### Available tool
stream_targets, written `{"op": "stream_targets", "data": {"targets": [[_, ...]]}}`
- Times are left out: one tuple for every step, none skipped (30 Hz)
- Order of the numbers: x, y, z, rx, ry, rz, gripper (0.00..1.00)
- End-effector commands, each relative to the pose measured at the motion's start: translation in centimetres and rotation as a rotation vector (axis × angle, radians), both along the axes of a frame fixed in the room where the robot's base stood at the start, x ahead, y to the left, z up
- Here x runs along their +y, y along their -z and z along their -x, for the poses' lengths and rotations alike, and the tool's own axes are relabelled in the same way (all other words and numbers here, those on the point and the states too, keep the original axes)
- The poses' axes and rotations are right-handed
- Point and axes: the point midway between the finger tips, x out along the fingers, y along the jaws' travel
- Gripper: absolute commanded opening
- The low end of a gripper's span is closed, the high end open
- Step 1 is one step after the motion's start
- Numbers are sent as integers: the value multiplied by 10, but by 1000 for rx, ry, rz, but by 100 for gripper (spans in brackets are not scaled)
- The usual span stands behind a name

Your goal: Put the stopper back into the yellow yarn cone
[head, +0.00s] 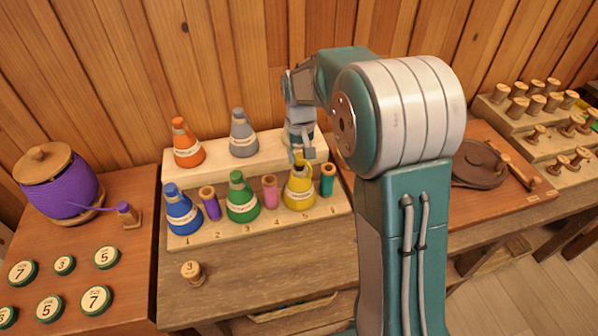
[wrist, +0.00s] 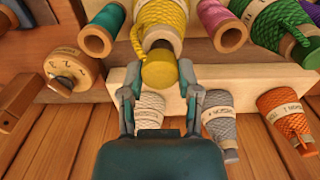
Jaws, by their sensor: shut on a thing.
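The yellow yarn cone (head: 299,194) stands in the front row of the pale wooden rack, near its right end. In the wrist view the cone (wrist: 166,14) is at the top, with its wooden tip toward me. My gripper (head: 303,156) is just above the cone's top. In the wrist view my gripper (wrist: 159,82) has its fingers on either side of the yellow stopper (wrist: 159,72) and is shut on it. A yellow strap (wrist: 137,38) runs beside the cone toward the stopper. The stopper overlaps the cone's tip; I cannot tell whether it is seated.
Close neighbours are a pink spool (head: 270,190) and a teal spool (head: 327,180). Green (head: 242,204) and blue (head: 182,214) cones stand further left. Orange (head: 187,149) and grey (head: 243,139) cones stand on the back step. A small wooden spool (head: 192,272) sits on the bench in front.

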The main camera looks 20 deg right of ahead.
Motion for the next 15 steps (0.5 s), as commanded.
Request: {"op": "stream_targets", "data": {"targets": [[0,2,0,1,0,0,25],[0,3,0,1,0,0,25],[0,4,0,1,0,0,25],[0,5,0,1,0,0,25],[0,6,0,1,0,0,25],[0,7,0,2,0,0,25],[0,8,0,2,0,0,25],[0,9,0,2,0,0,25],[0,11,0,2,0,0,25],[0,12,0,2,0,0,25],[0,13,0,1,0,0,25],[0,14,0,1,0,0,25],[0,15,0,1,0,0,25],[0,17,0,1,0,0,25],[0,18,0,2,0,0,25]]}}
